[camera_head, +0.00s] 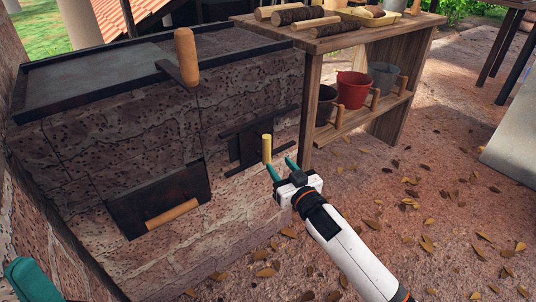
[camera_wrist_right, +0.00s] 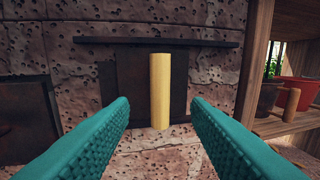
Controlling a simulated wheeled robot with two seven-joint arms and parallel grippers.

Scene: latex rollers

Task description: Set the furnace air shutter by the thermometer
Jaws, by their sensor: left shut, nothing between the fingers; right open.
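The brick furnace (camera_head: 130,130) fills the left of the head view. Its air shutter (camera_head: 240,147) is a dark plate under a dark rail, with an upright pale yellow handle (camera_head: 267,149). In the right wrist view the handle (camera_wrist_right: 161,90) stands between the two teal fingers, ahead of them. My right gripper (camera_head: 281,168) is open and empty, facing the handle with no visible contact. My left gripper (camera_head: 28,280) is shut and empty at the lower left corner, partly cut off. I cannot make out a thermometer in either view.
A furnace door (camera_head: 160,198) with a wooden bar handle is left of the shutter. An upright wooden handle (camera_head: 186,57) rises from the furnace top. A wooden shelf (camera_head: 375,45) with logs, buckets and pegs stands close on the right. Leaf-strewn ground (camera_head: 430,200) is open beyond.

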